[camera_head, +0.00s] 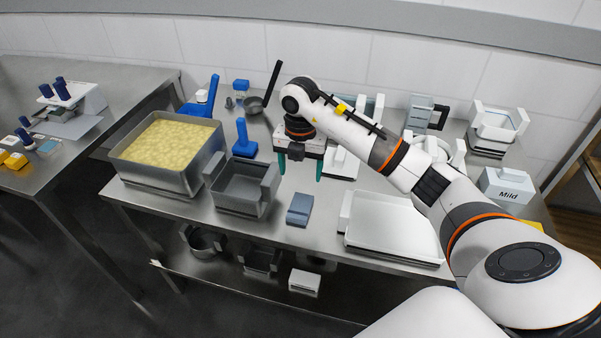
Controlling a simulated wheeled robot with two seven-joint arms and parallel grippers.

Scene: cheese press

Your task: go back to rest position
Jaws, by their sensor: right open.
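My right gripper (300,170) hangs over the middle of the steel table (320,235), pointing down. Its two teal fingers are apart with nothing seen between them. A grey square mould (241,187) stands to its left, and a small blue-grey block (300,209) lies below it in the picture, apart from the fingers. My right arm reaches in from the lower right across the table's right half. My left gripper is not in this view.
A steel vat of yellow curd (165,152) stands at the left. A blue-handled tool (245,138) stands behind the mould. A white tray (393,226) lies under my forearm's left side. A box marked Mild (507,188) stands at the right. A lower shelf (225,271) holds pots and containers.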

